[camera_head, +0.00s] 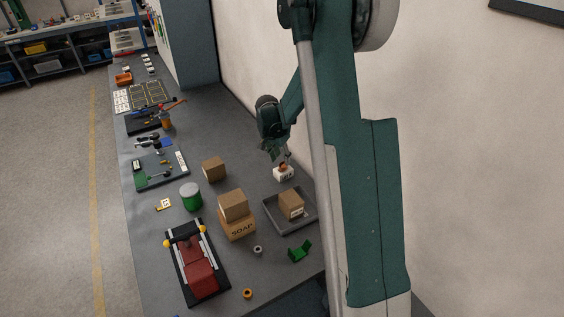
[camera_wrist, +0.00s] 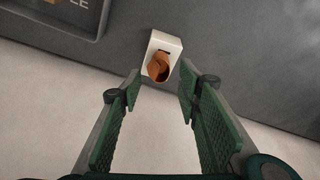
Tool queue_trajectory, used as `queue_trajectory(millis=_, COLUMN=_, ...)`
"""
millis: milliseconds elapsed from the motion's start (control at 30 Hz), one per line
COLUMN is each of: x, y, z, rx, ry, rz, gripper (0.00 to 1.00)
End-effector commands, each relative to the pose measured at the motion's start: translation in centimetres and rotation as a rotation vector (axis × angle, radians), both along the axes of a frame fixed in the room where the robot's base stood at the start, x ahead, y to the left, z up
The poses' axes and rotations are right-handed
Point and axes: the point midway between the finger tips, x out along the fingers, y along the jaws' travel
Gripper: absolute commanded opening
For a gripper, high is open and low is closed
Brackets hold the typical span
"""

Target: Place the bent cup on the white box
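The white box (camera_head: 283,175) stands on the bench near the wall, and it also shows in the wrist view (camera_wrist: 169,39). The bent cup (camera_wrist: 159,66), copper-orange, appears on the white box, covering part of its face. In the head view the cup (camera_head: 284,167) is a small orange spot at the box's top. My gripper (camera_wrist: 160,88) is open, its two green fingers spread apart on either side of the cup with nothing between them. In the head view my gripper (camera_head: 281,153) is just above the cup. Exact contact between cup and box is too small to tell.
A grey tray (camera_head: 271,217) holding a cardboard box (camera_head: 291,205) lies near the white box. A soap carton (camera_head: 238,228) with another box on top, a green can (camera_head: 190,197) and a green bracket (camera_head: 300,251) stand nearby. The wall is close behind.

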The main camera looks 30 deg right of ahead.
Motion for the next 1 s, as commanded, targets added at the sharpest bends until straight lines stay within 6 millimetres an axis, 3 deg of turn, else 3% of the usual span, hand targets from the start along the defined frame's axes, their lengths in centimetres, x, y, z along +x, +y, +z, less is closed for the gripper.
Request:
queue_trajectory(millis=500, x=-0.7, y=1.5, z=6.1, rx=0.000, ry=0.000, rz=0.000, gripper=0.34)
queue_trajectory(millis=1000, x=-0.8, y=1.8, z=7.2, rx=0.000, ry=0.000, rz=0.000, gripper=0.34)
